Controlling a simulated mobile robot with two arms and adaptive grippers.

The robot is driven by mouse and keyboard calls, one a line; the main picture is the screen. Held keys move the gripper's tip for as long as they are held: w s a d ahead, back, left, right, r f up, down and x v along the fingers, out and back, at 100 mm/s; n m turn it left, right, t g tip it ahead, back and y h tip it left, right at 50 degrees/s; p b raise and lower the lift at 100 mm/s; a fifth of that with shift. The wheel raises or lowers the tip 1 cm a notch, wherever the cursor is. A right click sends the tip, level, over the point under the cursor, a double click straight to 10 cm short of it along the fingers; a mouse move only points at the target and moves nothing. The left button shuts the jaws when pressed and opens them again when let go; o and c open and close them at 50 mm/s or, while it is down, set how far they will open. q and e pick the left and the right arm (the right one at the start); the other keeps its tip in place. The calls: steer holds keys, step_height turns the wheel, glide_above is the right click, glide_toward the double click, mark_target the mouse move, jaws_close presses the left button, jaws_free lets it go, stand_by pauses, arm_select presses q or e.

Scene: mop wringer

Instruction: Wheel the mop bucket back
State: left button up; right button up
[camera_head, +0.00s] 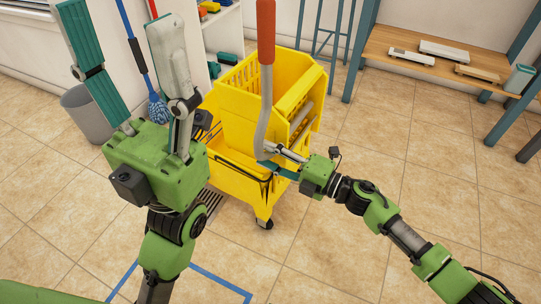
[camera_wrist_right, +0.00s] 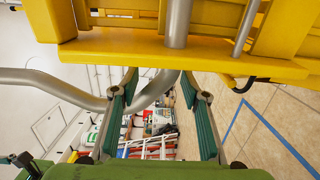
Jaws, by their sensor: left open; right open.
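The yellow mop bucket (camera_head: 236,178) stands upright on casters in the middle of the head view, with its yellow wringer (camera_head: 244,95) on top. The wringer's grey lever (camera_head: 264,115) rises to a red grip (camera_head: 266,30). My right gripper (camera_head: 270,158) is open at the bucket's near right side, by the bent lower end of the lever. In the right wrist view, the curved grey lever tube (camera_wrist_right: 152,97) passes between its open teal pads, below the yellow edge. My left gripper (camera_head: 118,25) is open and empty, raised at left, apart from the bucket.
Blue tape (camera_head: 222,284) marks the floor in front of the bucket, partly hidden by my left arm. A floor grate (camera_head: 210,200) lies beside the bucket. A grey bin (camera_head: 88,112) and blue mop (camera_head: 157,107) stand behind left. A wooden bench (camera_head: 400,45) is at back right. Tiles at right are clear.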

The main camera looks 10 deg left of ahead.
steer(key=shift+w+a, duration=0.1)
steer(key=shift+a, duration=0.1)
steer(key=shift+c, duration=0.4)
jaws_close()
